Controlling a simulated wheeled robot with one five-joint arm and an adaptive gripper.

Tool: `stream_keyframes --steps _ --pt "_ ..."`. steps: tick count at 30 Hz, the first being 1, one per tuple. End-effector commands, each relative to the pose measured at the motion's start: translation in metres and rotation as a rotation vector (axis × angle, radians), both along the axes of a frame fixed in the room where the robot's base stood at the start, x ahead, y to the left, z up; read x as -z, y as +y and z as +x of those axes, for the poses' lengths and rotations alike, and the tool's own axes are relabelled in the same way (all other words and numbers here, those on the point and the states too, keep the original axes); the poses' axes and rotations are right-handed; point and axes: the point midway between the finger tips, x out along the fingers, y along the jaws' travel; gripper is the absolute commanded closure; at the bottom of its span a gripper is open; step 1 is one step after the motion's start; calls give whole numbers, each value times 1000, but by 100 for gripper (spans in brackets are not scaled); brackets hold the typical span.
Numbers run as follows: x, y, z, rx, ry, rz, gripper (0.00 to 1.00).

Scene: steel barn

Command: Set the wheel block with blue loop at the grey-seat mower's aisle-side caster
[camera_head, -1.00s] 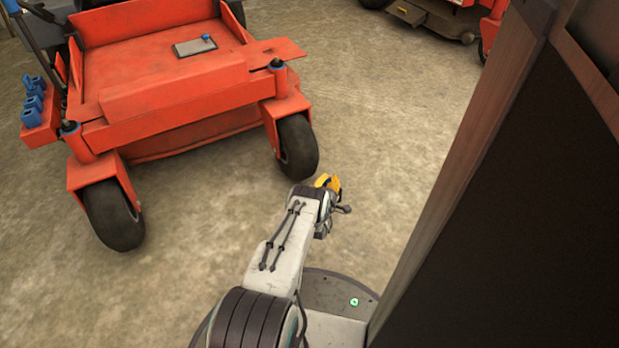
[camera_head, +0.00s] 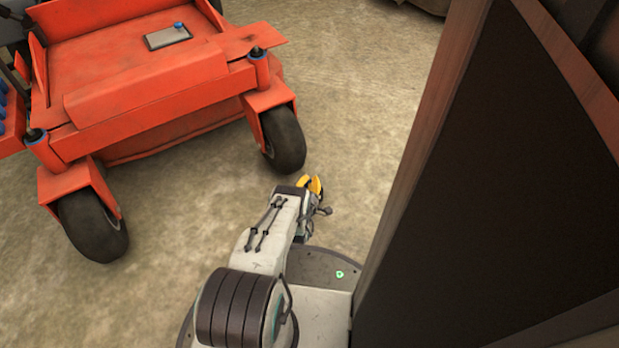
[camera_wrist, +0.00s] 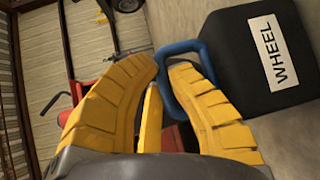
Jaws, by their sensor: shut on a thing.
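The black wheel block (camera_wrist: 262,58) with a white WHEEL label shows at the right of the wrist view. Its blue loop (camera_wrist: 180,47) passes between the yellow fingertips of my gripper (camera_wrist: 163,70), which is shut on it. In the head view my gripper (camera_head: 312,186) is low, just in front of the orange mower's right front caster (camera_head: 284,140), with a small gap in the picture. The block is hidden there. The mower (camera_head: 140,90) also has a left front caster (camera_head: 93,222). Its seat colour cannot be told.
A tall dark panel (camera_head: 490,170) with a brown frame stands close on the right. Bare concrete floor (camera_head: 345,130) lies between the mower and the panel. Part of another machine (camera_head: 430,5) shows at the top edge.

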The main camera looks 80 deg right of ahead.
Motion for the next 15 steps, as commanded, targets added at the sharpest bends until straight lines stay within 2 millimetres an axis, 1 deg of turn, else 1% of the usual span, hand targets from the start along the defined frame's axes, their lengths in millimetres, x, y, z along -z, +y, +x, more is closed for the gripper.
stream_keyframes --steps 5,6,12,13,15 --pt "-2 -1 0 0 1 -4 100" --pt "0 0 0 0 1 1 85" --pt "0 0 0 0 1 1 67" --pt "0 0 0 0 1 1 65" --pt "0 0 0 0 1 1 65"
